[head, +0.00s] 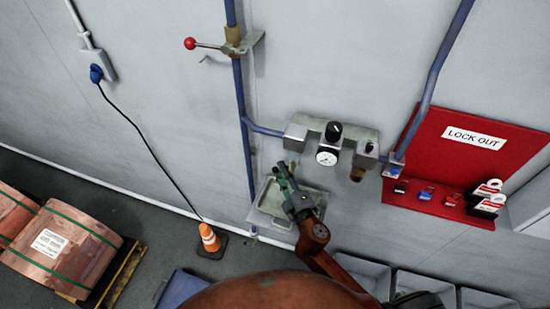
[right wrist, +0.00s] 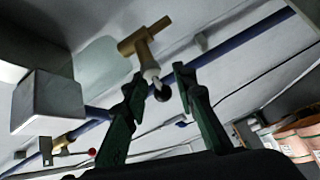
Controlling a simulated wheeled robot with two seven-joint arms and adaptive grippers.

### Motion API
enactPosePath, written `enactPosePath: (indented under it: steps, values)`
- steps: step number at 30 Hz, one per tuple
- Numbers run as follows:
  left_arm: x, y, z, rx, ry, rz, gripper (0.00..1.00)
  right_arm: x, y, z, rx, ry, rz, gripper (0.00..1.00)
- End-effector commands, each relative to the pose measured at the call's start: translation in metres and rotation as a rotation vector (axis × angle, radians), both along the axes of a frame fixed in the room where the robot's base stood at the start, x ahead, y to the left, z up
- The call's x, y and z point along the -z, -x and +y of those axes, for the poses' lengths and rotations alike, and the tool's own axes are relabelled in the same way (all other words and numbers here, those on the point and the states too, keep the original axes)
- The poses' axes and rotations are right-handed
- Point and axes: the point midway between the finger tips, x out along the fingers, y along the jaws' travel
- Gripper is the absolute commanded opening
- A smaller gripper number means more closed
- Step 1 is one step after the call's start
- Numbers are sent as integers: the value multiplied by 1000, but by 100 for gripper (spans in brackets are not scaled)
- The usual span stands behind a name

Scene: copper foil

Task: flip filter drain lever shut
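The filter's grey block (head: 296,137) is on the wall at the left end of the gauge assembly. In the right wrist view, a brass drain fitting (right wrist: 143,36) carries a short pale lever (right wrist: 151,73) with a dark tip. My right gripper (head: 286,174) is just below the filter block, reaching up from below. Its green fingers (right wrist: 160,95) are apart, and the dark lever tip appears between them in the right wrist view. I cannot tell whether they touch it. In the head view the gripper hides most of the fitting. My left gripper is not in view.
A gauge (head: 327,157) with a black knob (head: 333,131) is right of the filter. A grey tray (head: 266,210) is below. A red-ball lever (head: 190,43) is on the blue pipe (head: 240,95). A red lockout board (head: 455,143) hangs right. Grey bins (head: 424,285) stand below it.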

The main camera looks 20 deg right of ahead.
Motion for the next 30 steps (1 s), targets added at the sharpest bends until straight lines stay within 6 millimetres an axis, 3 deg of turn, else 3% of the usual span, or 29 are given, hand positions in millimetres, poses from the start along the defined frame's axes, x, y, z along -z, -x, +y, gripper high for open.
enactPosePath:
  steps: [5, 12, 16, 22, 30]
  values:
    - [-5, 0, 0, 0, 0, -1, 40, -2, -30, 3, 2, -1, -1, 26]
    - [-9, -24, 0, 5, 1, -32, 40, 0, -53, 5, 3, -2, 1, 26]
    - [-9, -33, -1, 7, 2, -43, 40, 0, -56, 5, 3, -3, 0, 26]
    - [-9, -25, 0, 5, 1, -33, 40, 0, -56, 4, 4, -3, 1, 25]
    - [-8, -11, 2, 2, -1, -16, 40, 0, -56, 4, 5, -2, 1, 6]
